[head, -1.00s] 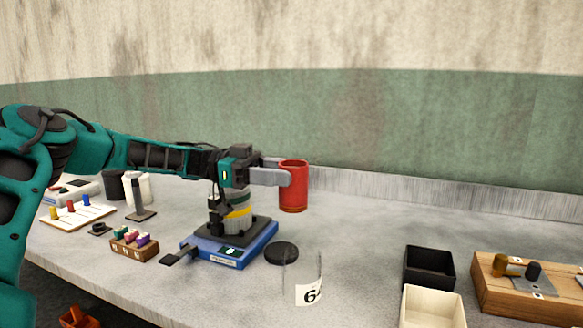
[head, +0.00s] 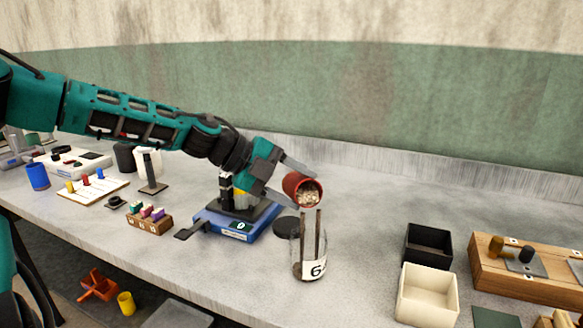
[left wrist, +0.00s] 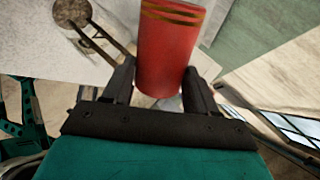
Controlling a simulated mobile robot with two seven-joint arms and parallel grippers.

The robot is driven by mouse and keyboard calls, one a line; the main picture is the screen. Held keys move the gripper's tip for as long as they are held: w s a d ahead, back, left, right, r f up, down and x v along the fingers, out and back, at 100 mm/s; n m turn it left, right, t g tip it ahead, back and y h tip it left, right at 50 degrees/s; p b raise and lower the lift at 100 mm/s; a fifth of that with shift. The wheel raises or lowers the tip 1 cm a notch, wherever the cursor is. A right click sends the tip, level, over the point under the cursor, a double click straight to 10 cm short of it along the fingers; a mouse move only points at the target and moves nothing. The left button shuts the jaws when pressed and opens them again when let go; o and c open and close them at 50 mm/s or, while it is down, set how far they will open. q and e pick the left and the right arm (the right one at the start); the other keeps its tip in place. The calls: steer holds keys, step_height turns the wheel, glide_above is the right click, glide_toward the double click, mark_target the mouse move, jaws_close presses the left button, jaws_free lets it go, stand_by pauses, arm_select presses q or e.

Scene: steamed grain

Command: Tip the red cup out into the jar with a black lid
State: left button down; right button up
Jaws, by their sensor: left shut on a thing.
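The red cup (head: 294,184) is tipped well over, its mouth facing down to the right, with pale grain showing inside. My left gripper (head: 289,182) is shut on it; in the left wrist view the cup (left wrist: 166,50) sits between the two fingers (left wrist: 158,85). The clear glass jar (head: 311,269), with a label reading 6, stands upright and open just below the cup's mouth. Dark upright streaks show in its glass; I cannot tell whether grain is in it. A round black lid (head: 285,227) lies flat on the table beside the jar. My right gripper is out of view.
A blue scale (head: 238,232) stands left of the jar, with a small block of colored pieces (head: 150,219) farther left. A black box (head: 428,246), a cream box (head: 428,295) and a wooden block (head: 525,275) stand right. The table between jar and boxes is clear.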

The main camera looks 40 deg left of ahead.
arm_select(q)
steer(key=shift+s+d+r+m+t+y+p, duration=0.3)
steer(key=shift+d+r+m+y+p, duration=0.15)
steer(key=shift+r+m+y, duration=0.2)
steer(key=shift+s+d+f+m+t+y, duration=0.1)
steer(key=shift+s+d+m+t+y, duration=0.1)
steer(key=shift+m+t+y, duration=0.4)
steer(key=shift+s+d+m+t+y+b, duration=0.25)
steer(key=shift+d+m+t+y+b, duration=0.1)
steer(key=shift+m+y+b, duration=0.35)
steer(key=shift+r, duration=0.3)
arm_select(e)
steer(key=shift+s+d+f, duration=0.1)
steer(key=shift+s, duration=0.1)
